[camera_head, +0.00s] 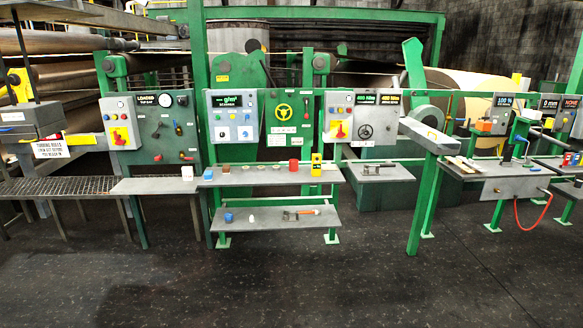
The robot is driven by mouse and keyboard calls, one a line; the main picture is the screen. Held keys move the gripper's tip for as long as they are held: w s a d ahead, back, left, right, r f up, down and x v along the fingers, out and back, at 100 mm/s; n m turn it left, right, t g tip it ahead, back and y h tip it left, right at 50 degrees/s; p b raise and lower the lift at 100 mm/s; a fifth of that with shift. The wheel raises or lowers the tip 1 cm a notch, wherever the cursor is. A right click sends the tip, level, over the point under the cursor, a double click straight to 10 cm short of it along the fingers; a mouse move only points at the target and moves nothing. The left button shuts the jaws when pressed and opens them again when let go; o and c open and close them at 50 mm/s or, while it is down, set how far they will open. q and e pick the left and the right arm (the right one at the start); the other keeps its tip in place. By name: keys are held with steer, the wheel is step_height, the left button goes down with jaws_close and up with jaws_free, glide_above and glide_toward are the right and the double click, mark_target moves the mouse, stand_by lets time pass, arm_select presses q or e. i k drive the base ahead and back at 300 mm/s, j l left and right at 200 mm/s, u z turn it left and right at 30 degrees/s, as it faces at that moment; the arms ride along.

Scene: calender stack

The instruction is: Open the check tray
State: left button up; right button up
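Neither of my grippers shows in the head view. No part is clearly marked as the check tray, and I cannot tell which one it is. A grey upper shelf (262,179) stands below the scanner panel (233,132). On it are a red block (294,165), a yellow upright device (316,165) and several small round pieces.
A small shelf (382,178) with a metal fixture stands right of centre. A bench (500,188) with tools and a hanging red hose (533,222) is at the right. A grated walkway (55,187) is at the left. The dark floor (300,285) in front is clear.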

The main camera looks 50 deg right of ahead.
mark_target(17, 137)
steer(key=i+l+z, duration=0.25)
steer(key=l+z, duration=0.15)
steer(key=i+l+z, duration=0.55)
steer(key=i+l, duration=0.75)
steer(key=i+l+z, duration=0.15)
steer(key=i+l, duration=0.75)
steer(key=u, duration=1.7)
steer(key=i+z, duration=0.25)
steer(key=i, duration=2.35)
steer(key=j, duration=0.1)
